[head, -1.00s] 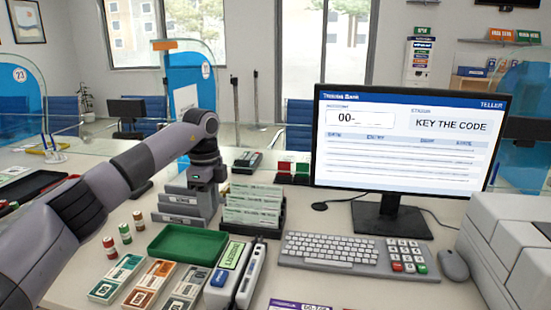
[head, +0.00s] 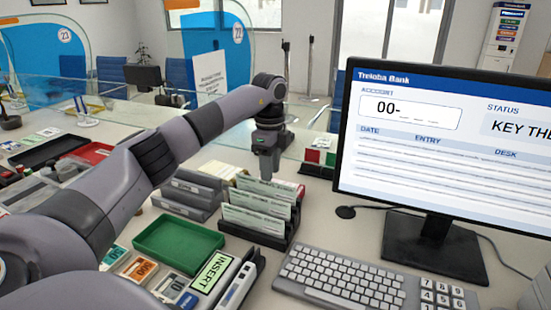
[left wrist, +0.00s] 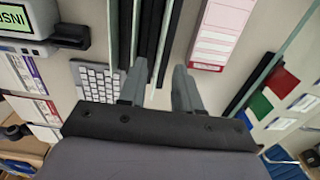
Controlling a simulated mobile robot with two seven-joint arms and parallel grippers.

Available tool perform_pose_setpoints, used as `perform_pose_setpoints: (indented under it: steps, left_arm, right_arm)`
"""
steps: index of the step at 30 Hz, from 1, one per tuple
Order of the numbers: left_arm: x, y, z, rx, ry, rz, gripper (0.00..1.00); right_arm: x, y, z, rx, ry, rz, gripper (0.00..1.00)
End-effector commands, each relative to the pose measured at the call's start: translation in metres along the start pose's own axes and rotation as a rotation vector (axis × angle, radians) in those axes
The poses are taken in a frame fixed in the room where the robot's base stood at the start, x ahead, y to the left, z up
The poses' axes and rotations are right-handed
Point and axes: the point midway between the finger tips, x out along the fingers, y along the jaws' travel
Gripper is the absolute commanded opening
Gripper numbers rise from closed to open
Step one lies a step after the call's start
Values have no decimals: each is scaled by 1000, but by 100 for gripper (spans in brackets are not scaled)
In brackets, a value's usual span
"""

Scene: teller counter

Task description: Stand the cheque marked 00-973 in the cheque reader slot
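Several pale green cheques (head: 254,203) stand in a black rack (head: 275,240) on the counter; no 00-973 marking is legible. My left gripper (head: 266,174) points down at the rear of this rack. In the left wrist view its two fingers (left wrist: 160,88) are apart, with a thin cheque edge (left wrist: 165,40) in line with the gap; I cannot tell whether they touch it. The white reader (head: 238,284) with its green INSERT display (head: 212,273) stands at the front, its display also at the left wrist view's top left (left wrist: 14,18). My right gripper is not in view.
A monitor (head: 455,145) showing "00-" stands at the right, with a keyboard (head: 330,275) before it. A green tray (head: 179,240) and grey rack (head: 188,190) lie left of the cheque rack. Red and green blocks (head: 320,158) stand behind it.

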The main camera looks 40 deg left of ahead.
Motion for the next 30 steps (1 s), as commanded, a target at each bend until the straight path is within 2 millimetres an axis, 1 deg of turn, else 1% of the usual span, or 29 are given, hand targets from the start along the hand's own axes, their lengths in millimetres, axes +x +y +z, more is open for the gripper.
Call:
perform_pose_setpoints:
  steps: [1,3,6,10,15,22,23,24,25,26,30]
  left_arm:
    - [10,1,1,0,-2,3,33]
    - [20,1,1,-1,-2,4,33]
    - [35,1,1,-1,-2,3,33]
    - [49,1,0,0,-1,2,33]
    - [57,0,0,0,0,1,33]
    - [57,0,0,0,0,0,33]
    - [57,0,0,0,0,0,26]
    - [57,0,0,0,0,0,13]
    - [57,0,0,0,0,0,4]
    - [57,0,0,0,0,0,0]
    - [57,0,0,0,0,0,0]
  right_arm:
    - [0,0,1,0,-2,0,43]
    - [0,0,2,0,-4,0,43]
    - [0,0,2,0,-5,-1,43]
    - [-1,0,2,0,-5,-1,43]
    - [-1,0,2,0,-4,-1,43]
    - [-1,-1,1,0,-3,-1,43]
    - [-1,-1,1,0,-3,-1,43]
    - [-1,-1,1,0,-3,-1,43]
    - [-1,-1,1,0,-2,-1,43]
    - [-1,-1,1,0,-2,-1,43]
    - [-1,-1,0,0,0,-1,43]
